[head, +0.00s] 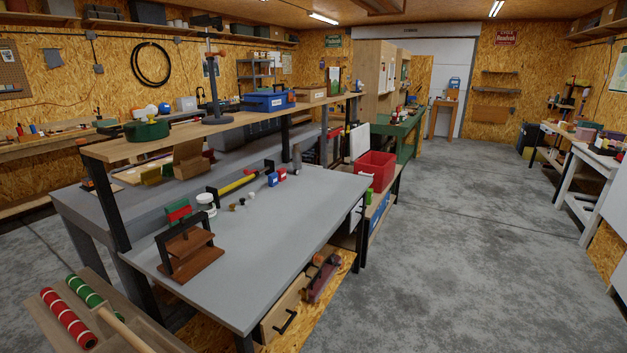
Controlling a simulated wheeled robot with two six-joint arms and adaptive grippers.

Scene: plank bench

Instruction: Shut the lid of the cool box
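What looks like the cool box is a red, open-topped box (376,173) just beyond the far right corner of the grey bench. A white panel (360,141), which looks like its lid, stands upright at the box's left side, so the box appears open. The box is small in the view, and its inside and any hinge cannot be made out. Neither of my grippers is in view.
The grey workbench (275,235) fills the middle, with a black-handled brown tool (188,255) and small items on it. A raised wooden shelf (190,132) runs behind. A green bench (405,125) stands beyond the box. The concrete floor (460,230) to the right is clear.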

